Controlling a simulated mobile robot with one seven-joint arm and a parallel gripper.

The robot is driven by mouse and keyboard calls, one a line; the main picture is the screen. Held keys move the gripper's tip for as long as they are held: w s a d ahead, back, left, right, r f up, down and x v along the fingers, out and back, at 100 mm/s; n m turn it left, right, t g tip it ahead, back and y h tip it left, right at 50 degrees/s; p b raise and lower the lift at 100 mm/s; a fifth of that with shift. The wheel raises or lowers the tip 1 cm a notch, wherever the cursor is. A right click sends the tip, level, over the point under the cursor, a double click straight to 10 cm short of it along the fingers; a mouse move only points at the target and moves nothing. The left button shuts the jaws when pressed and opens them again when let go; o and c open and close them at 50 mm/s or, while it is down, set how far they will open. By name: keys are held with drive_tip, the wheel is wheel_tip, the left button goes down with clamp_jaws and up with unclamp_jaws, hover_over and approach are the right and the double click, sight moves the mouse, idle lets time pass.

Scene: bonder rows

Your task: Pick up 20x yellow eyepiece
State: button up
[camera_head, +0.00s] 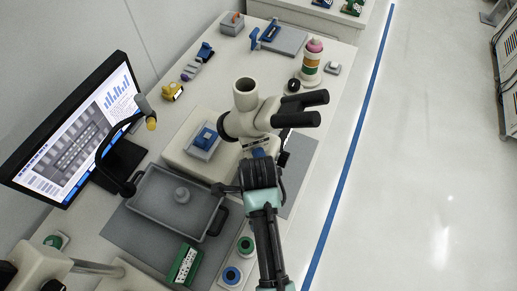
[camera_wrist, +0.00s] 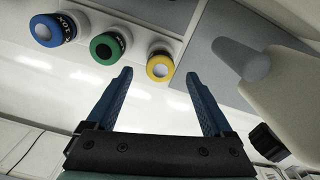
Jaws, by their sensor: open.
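The yellow eyepiece (camera_wrist: 159,66) shows in the wrist view as a short yellow ring with a pale centre, last in a row with a green eyepiece (camera_wrist: 106,46) and a blue eyepiece (camera_wrist: 50,30). My gripper (camera_wrist: 158,76) is open and empty. The yellow eyepiece appears between and just beyond its fingertips; I see no contact. In the head view the green eyepiece (camera_head: 245,245) and blue eyepiece (camera_head: 232,275) stand on a pale holder (camera_head: 247,260). The yellow one is not visible there, and my arm covers the area beside them.
A cream microscope (camera_head: 244,95) with dark eyepiece tubes stands just beyond my gripper. A grey lidded tray (camera_head: 155,200) and a green block (camera_head: 184,265) lie to the left. A monitor (camera_head: 75,140) stands farther left. The floor right of the blue line (camera_head: 350,150) is clear.

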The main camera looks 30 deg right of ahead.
drive_tip(key=shift+s+f, duration=0.15)
drive_tip(key=shift+f, duration=0.15)
drive_tip(key=shift+f+p, duration=0.55)
drive_tip(key=shift+f, duration=1.65)
clamp_jaws()
